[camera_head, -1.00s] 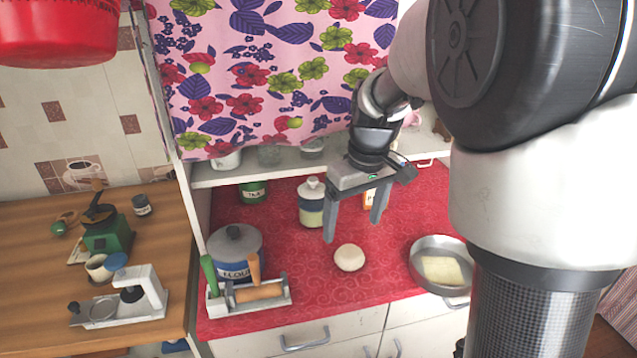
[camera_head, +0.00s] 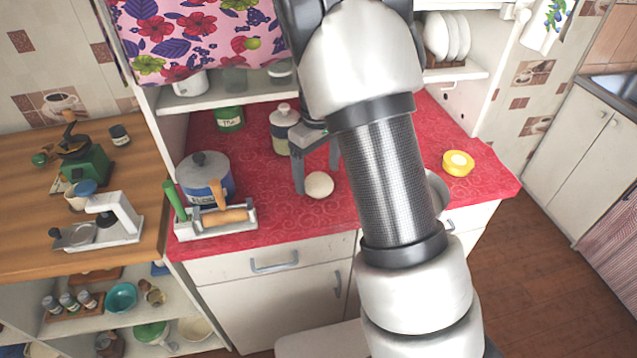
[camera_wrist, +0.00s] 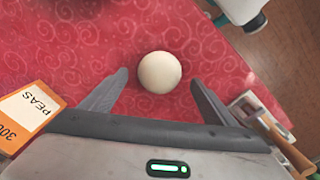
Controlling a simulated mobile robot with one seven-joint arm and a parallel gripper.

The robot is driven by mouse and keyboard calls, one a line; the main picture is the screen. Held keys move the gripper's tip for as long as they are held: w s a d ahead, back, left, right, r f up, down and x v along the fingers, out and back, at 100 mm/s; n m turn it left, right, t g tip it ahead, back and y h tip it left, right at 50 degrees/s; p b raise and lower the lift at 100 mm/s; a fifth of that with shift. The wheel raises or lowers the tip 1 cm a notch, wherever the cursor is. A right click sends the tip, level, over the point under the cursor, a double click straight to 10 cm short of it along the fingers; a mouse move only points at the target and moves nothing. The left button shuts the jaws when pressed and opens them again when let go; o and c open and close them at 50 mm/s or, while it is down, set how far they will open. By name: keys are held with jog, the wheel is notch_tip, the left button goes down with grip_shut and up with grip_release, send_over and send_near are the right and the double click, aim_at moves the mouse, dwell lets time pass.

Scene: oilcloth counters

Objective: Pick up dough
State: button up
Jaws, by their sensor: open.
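The dough (camera_head: 319,185) is a pale round ball on the red patterned counter (camera_head: 270,226). In the wrist view the dough (camera_wrist: 159,72) lies just beyond the fingertips, centred between them. My gripper (camera_head: 318,182) is open and empty, with its two fingers pointing down at the dough. In the wrist view the fingers of my gripper (camera_wrist: 158,80) stand wide apart, one to each side of the ball. I cannot tell from these views whether a finger touches it. My arm hides part of the counter to the right.
A flour pot (camera_head: 207,178) and a tray with a rolling pin (camera_head: 226,215) stand left of the dough. A bottle (camera_head: 284,130) and a green tin (camera_head: 229,118) are behind. A PEAS box (camera_wrist: 30,118) lies near the gripper. A yellow round item (camera_head: 458,163) is at right.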

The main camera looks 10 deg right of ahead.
jog(key=shift+f, duration=1.3)
jog(key=c, duration=1.2)
jog(key=shift+c, duration=0.2)
jog(key=shift+w+r, duration=0.1)
